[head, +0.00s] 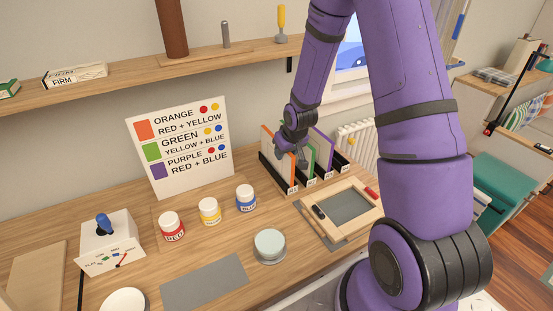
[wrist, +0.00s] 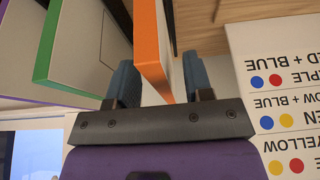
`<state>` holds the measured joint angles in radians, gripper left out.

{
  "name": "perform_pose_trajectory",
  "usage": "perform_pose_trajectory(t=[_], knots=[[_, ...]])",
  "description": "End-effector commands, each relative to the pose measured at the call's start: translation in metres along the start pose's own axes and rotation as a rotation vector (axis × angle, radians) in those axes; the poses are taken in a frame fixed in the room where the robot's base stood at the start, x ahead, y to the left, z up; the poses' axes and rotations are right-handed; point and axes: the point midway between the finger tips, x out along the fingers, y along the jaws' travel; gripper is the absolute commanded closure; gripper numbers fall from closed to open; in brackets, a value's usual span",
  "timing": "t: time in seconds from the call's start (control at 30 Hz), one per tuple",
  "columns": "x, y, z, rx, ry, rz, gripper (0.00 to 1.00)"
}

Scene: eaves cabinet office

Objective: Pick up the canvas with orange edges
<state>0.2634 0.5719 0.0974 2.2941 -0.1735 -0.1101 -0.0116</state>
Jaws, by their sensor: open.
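The canvas with orange edges (head: 267,146) stands upright in the leftmost place of a dark slotted rack on the wooden desk. It also shows in the wrist view (wrist: 152,45), where its orange edge drops between my two fingers. My gripper (wrist: 160,85) is open, with one blue-grey finger on each side of this canvas and a visible gap on the right. In the head view my gripper (head: 293,145) is at the rack, and my wrist partly hides the canvases. A green-edged canvas (head: 310,158) and a purple-edged canvas (head: 322,143) stand to the right.
The dark rack (head: 283,185) has numbered labels. A colour-mixing board (head: 182,145) stands to its left. Red (head: 171,228), yellow (head: 209,213) and blue (head: 245,199) jars stand in front. A wooden frame (head: 340,211) lies near the rack. A shelf (head: 190,61) runs above.

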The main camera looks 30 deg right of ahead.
Motion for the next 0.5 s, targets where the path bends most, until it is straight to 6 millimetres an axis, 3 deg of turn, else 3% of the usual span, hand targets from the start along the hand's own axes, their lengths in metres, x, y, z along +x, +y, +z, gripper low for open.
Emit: perform_pose_trajectory(t=[0.13,0.4,0.5], knots=[[0.0103,0.0,0.0005,0.0,-0.001,0.0,0.53],[0.0114,0.0002,0.0001,0.0,0.0,0.0,0.53],[0.0114,0.0002,0.0001,0.0,0.0,0.0,0.76]])
